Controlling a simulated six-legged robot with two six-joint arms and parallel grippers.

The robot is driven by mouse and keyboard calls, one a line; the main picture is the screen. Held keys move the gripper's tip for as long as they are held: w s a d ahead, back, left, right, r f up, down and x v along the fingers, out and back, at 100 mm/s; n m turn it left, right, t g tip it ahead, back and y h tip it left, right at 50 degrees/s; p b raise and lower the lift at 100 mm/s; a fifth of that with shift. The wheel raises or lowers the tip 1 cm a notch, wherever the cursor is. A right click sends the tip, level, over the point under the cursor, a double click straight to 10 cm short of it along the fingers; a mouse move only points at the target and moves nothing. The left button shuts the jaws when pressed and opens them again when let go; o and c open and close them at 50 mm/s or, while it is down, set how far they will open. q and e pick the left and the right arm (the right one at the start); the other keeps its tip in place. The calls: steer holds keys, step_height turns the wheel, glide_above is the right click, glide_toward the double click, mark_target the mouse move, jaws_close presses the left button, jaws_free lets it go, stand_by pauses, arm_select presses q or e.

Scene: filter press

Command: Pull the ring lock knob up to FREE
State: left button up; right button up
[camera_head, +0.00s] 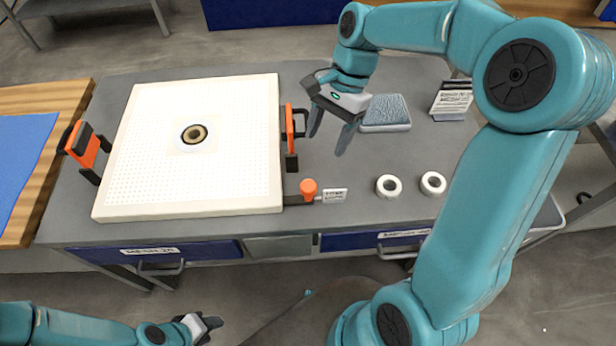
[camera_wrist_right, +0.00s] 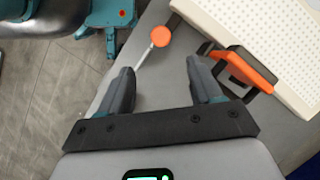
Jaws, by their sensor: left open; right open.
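The ring lock knob (camera_head: 308,187) is a round orange knob at the front right corner of the white perforated plate (camera_head: 120,200). It has a small label (camera_head: 335,196) beside it, too small to read. In the right wrist view the knob (camera_wrist_right: 161,36) shows beyond the fingertips, with a thin light rod running from it. My right gripper (camera_head: 330,137) is open and empty, above the table, behind and slightly right of the knob, apart from it. Its two fingers also show in the right wrist view (camera_wrist_right: 161,78). My left gripper (camera_head: 208,326) is open and low, in front of the table.
Orange and black handles stand at the plate's left (camera_head: 86,147) and right (camera_head: 290,130). A ring (camera_head: 193,134) sits on the plate. Two white rings (camera_head: 389,186) lie right of the knob. A grey-blue pad (camera_head: 385,113) and a sign (camera_head: 452,100) are behind. Drawers (camera_head: 375,240) line the front.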

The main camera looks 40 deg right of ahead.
mark_target(309, 185)
steer(key=x, duration=1.2)
steer(key=shift+f, duration=0.1)
steer(key=shift+a+f, duration=0.3)
steer(key=shift+f, duration=0.1)
steer(key=shift+s+d, duration=0.1)
steer(key=c, duration=1.1)
step_height(309, 185, up, 3)
steer(key=shift+f+p, duration=0.1)
steer(key=shift+p, duration=0.8)
jaws_close()
steer(key=shift+w+f, duration=0.15)
steer(key=shift+w, duration=0.1)
steer(key=o, duration=1.1)
jaws_free()
steer(key=shift+s, duration=0.15)
